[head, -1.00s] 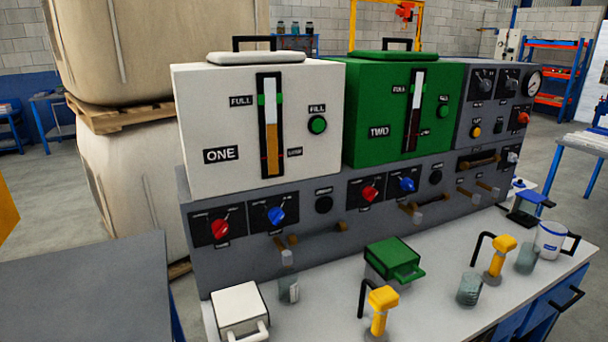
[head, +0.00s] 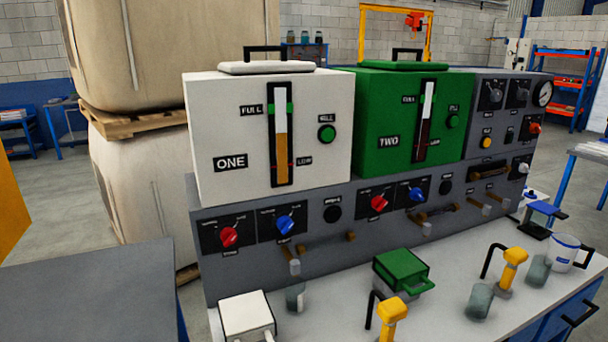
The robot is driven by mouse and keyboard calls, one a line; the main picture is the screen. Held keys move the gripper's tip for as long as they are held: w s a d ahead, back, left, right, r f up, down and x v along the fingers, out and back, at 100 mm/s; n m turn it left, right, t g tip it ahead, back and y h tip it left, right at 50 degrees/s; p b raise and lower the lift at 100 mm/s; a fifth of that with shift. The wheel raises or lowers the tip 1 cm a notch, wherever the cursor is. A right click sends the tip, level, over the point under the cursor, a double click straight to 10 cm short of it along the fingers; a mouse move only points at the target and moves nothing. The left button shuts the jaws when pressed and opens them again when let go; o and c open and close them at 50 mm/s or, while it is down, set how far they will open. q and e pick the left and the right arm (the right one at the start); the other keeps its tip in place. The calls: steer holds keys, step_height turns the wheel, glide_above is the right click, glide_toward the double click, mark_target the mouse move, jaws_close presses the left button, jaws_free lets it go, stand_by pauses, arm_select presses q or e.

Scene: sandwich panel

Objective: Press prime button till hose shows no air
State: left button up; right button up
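A grey panel (head: 262,258) runs along the back of the bench. Below the white tank marked ONE (head: 230,120) sits a round black button (head: 332,213), and a similar black button (head: 445,187) sits below the green tank marked TWO (head: 385,110). Their labels are too blurred to read, so I cannot tell which is the prime button. Amber hose pieces show under tank ONE (head: 338,237) and under tank TWO (head: 437,213). Air inside them cannot be made out. Neither of my grippers is in view.
On the bench (head: 345,320) stand a white box (head: 246,315), a green-lidded box (head: 401,268), yellow-topped dispensers (head: 392,312), glass cups (head: 479,301) and a white jug (head: 564,250). A grey table (head: 85,295) stands at left.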

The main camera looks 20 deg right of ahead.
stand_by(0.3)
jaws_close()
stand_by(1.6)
